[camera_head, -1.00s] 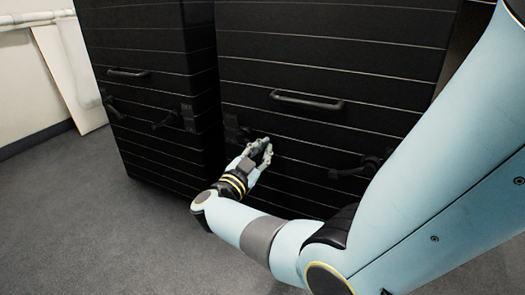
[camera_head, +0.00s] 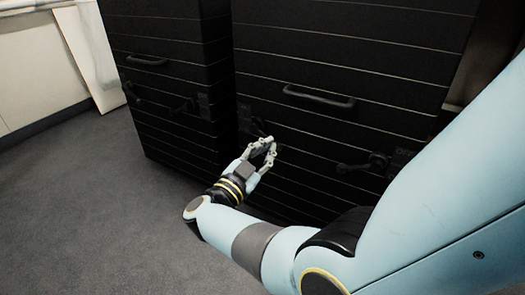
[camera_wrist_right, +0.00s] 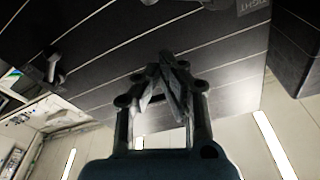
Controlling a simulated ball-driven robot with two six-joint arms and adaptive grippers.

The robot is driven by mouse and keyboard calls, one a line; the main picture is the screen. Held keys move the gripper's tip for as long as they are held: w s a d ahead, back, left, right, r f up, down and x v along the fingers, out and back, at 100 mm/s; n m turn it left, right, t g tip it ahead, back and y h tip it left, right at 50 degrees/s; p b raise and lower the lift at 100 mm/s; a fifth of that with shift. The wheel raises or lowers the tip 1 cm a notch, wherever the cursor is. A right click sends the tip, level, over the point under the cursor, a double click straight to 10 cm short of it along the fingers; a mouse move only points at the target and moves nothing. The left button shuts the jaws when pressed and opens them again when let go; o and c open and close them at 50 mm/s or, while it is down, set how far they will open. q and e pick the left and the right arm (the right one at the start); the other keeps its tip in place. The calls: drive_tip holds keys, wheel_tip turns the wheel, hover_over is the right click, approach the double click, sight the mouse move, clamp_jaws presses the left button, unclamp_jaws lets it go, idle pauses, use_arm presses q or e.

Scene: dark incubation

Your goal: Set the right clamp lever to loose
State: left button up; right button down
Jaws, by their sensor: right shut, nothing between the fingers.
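The black cabinet on the right carries a dark clamp lever (camera_head: 362,165) low on the right side of its front, jutting to the left from its mount. A second dark clamp (camera_head: 252,122) is at the left side of the same front. My right gripper (camera_head: 268,143) is shut and empty, in front of the cabinet just below the left clamp and well left of the right lever. Contact cannot be told. The wrist view shows its fingers (camera_wrist_right: 168,62) together, and a dark lever (camera_wrist_right: 52,68) at the left. My left gripper is out of view.
A bar handle (camera_head: 318,96) spans the upper front of the right cabinet. A second black cabinet (camera_head: 175,75) with its own handle and clamps stands at the left. Pale panels lean at the far left. The grey floor (camera_head: 90,220) is clear.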

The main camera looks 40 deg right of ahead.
drive_tip(key=shift+v, duration=1)
